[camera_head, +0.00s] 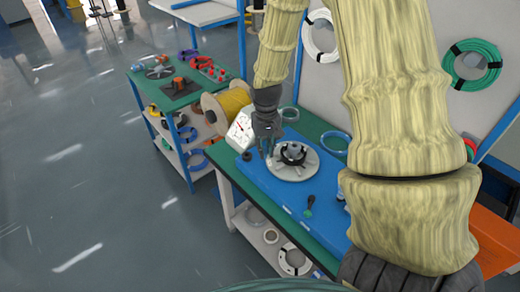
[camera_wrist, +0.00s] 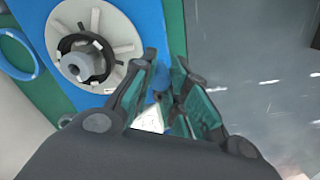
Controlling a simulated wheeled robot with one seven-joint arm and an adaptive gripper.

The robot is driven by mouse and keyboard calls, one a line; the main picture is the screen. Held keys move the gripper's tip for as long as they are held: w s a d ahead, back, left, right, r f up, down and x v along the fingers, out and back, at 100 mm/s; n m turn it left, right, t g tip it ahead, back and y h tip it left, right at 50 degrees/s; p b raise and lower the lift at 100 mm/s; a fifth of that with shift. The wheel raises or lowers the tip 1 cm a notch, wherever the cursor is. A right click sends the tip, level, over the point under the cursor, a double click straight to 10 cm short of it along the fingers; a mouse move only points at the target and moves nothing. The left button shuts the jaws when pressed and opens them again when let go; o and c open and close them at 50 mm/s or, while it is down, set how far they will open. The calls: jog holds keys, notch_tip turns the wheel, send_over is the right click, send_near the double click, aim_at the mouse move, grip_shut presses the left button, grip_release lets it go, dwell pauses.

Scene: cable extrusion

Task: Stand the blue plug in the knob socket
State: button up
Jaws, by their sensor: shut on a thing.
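My gripper (camera_head: 268,152) hangs low over the left end of the blue board (camera_head: 268,187), left of a white round plate. In the wrist view my gripper (camera_wrist: 162,85) has its fingers close around a small blue piece, the blue plug (camera_wrist: 160,80), which is partly hidden by the fingers. The plug is too small to make out in the head view. A small dark round piece (camera_head: 247,156) sits on the board just left of my gripper. A dark green-topped piece (camera_head: 309,202) stands near the front edge. I cannot tell which piece is the knob socket.
The white plate (camera_head: 305,167) carries a black ring and grey hub; it also shows in the wrist view (camera_wrist: 122,38). A white dial gauge (camera_head: 241,130) and a yellow cable spool (camera_head: 228,106) stand behind to the left. A blue cable ring (camera_head: 335,142) lies at the back.

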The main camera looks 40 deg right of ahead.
jog(key=shift+w+d+p, duration=0.2)
jog(key=shift+d+p, duration=1.7)
jog(key=shift+d, duration=5.3)
jog(key=shift+f, duration=0.15)
jog(key=shift+f+b, duration=0.85)
jog(key=shift+f, duration=1)
jog(key=shift+f, duration=0.4)
jog(key=o, duration=0.9)
jog(key=shift+r+p, duration=3)
jog(key=shift+r, duration=1.05)
